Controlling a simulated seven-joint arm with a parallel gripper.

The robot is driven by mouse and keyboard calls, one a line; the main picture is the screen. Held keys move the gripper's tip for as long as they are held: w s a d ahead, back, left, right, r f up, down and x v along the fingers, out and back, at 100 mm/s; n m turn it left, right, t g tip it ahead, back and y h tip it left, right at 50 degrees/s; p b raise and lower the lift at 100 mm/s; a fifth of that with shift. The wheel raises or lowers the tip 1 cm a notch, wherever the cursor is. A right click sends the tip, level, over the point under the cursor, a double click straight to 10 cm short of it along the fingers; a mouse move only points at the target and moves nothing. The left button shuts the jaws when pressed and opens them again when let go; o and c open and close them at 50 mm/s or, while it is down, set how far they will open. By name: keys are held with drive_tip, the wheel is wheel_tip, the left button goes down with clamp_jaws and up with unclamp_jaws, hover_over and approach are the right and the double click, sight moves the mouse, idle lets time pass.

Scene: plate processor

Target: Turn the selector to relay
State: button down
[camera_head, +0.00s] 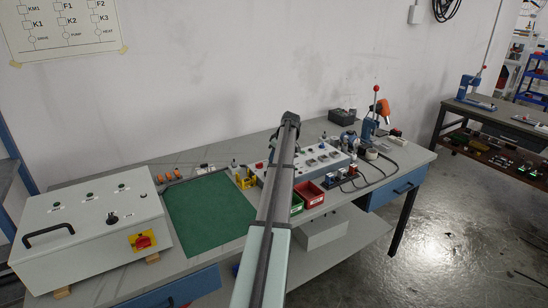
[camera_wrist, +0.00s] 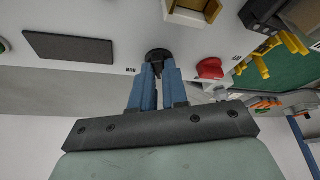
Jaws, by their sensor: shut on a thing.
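The selector (camera_wrist: 158,54) is a round black knob on a light grey panel (camera_wrist: 120,25), in the upper middle of the wrist view. My gripper (camera_wrist: 157,72) has its two blue fingers shut on the knob. The fingers hide part of it, so I cannot tell which way its pointer faces. Small dark labels sit on the panel on both sides of the knob, too small to read surely. In the head view the control box (camera_head: 325,160) stands on the bench, and my arm crosses in front of it, hiding the selector and my gripper.
A red button (camera_wrist: 209,68) sits close right of the knob. A dark rectangle (camera_wrist: 68,47) lies to its left and a yellow-framed part (camera_wrist: 192,10) above. On the bench are a green mat (camera_head: 208,213), red bin (camera_head: 310,194) and large grey box (camera_head: 85,235).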

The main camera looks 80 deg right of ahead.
drive_tip(key=shift+d+n+y, duration=0.15)
drive_tip(key=shift+n+y, duration=0.35)
drive_tip(key=shift+n, duration=1.1)
drive_tip(key=c, duration=1.1)
unclamp_jaws()
drive_tip(key=shift+c, duration=0.2)
drive_tip(key=v, duration=1.3)
drive_tip(key=shift+s+r, duration=0.2)
drive_tip(key=shift+r, duration=0.2)
drive_tip(key=shift+w+d, duration=0.1)
